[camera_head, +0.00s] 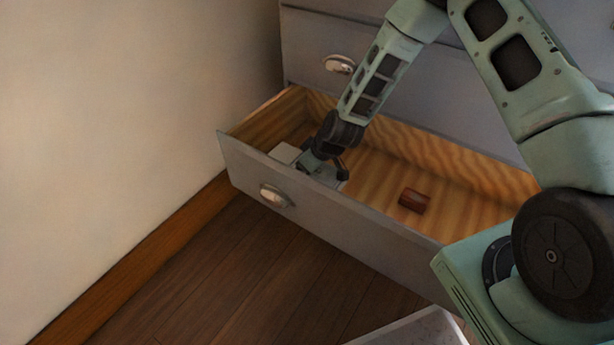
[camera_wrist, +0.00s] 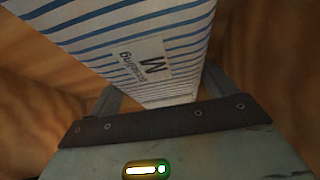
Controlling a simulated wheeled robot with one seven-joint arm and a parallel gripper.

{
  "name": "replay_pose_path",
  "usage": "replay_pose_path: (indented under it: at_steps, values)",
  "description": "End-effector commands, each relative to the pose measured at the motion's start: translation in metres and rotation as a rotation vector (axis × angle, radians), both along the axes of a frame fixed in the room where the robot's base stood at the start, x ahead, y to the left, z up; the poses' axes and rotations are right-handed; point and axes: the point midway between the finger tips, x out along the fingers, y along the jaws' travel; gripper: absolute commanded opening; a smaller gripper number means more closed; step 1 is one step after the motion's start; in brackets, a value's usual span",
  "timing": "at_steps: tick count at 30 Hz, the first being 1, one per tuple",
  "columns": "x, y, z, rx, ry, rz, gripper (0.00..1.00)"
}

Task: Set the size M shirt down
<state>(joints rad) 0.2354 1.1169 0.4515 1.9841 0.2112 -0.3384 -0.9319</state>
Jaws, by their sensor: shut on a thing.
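The size M shirt (camera_wrist: 120,38) is white with blue stripes and carries a label with a large M, seen in the wrist view. My gripper (camera_wrist: 158,103) is shut on its near edge. In the head view my gripper (camera_head: 325,170) is down inside the open drawer (camera_head: 340,222), toward its left end. A pale piece, likely the shirt (camera_head: 286,153), shows just left of the gripper there. My gripper hides most of it. I cannot tell whether the shirt touches the drawer floor.
A small reddish-brown object (camera_head: 413,200) lies on the drawer floor right of my gripper. Bare wooden floor of the drawer shows around it. The grey dresser (camera_head: 440,95) rises behind, and a wall (camera_head: 120,120) stands close on the left.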

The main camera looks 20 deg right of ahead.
Motion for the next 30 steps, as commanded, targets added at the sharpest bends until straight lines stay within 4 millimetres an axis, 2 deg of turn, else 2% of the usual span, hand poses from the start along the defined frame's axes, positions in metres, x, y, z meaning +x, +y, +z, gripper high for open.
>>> replay_pose_path:
  at_steps: [7,19,20,21,30]
  values:
    - [0.000,0.000,-0.034,0.002,0.001,-0.001,0.56]
    - [0.000,0.000,-0.039,0.000,0.000,0.000,0.56]
    - [0.000,0.000,-0.038,0.000,0.001,-0.001,0.92]
    - [0.000,0.000,-0.037,0.001,0.002,0.000,1.00]
    - [-0.001,-0.001,-0.031,0.000,0.000,0.000,1.00]
